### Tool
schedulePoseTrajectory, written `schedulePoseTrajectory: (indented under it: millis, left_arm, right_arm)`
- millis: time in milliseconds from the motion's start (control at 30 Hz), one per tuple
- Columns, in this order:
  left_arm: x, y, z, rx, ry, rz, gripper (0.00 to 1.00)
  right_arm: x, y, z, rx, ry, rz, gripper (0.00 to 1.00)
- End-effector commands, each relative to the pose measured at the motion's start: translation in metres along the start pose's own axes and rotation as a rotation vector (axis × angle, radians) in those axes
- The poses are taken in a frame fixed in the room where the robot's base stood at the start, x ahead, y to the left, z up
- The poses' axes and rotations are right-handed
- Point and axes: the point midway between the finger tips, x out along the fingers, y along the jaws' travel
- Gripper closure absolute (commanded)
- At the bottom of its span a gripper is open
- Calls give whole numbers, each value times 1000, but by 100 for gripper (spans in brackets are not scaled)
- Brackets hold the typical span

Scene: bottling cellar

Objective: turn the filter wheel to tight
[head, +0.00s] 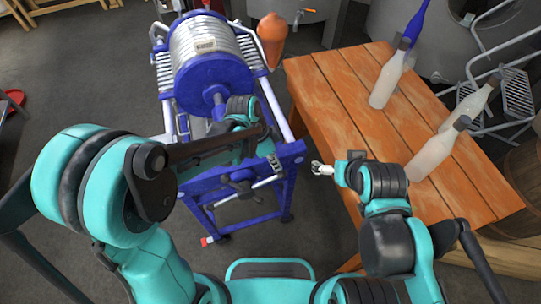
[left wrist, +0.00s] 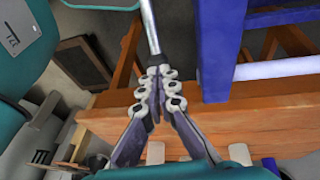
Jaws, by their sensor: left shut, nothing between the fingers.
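The filter (head: 205,55) is a ribbed silver drum with blue end plates on a blue frame, left of the table. A dark spoked handwheel (head: 240,184) sits low at its front end. My left gripper (head: 275,164) is beside the frame's front, right of the wheel and apart from it. In the left wrist view its fingers (left wrist: 158,88) are shut and empty. A metal rod (left wrist: 150,28) runs up behind their tips; I cannot tell if they touch it. My right gripper (head: 320,168) is by the table's left edge; its finger opening is too small to read.
A wooden table (head: 340,95) stands on the right with pale bottles (head: 387,80) on it. A blue frame post (left wrist: 222,50) is close right of the left fingers.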

Motion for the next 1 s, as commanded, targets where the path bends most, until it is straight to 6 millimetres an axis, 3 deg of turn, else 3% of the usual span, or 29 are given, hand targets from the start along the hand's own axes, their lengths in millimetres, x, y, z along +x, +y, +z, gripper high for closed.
schedulePoseTrajectory:
  millis: [200,1000]
  left_arm:
    - [18,0,0,0,0,0,100]
    - [28,-1,-4,-9,-64,1,100]
  right_arm:
    - [4,0,3,0,0,0,4]
    - [10,0,7,0,0,0,4]
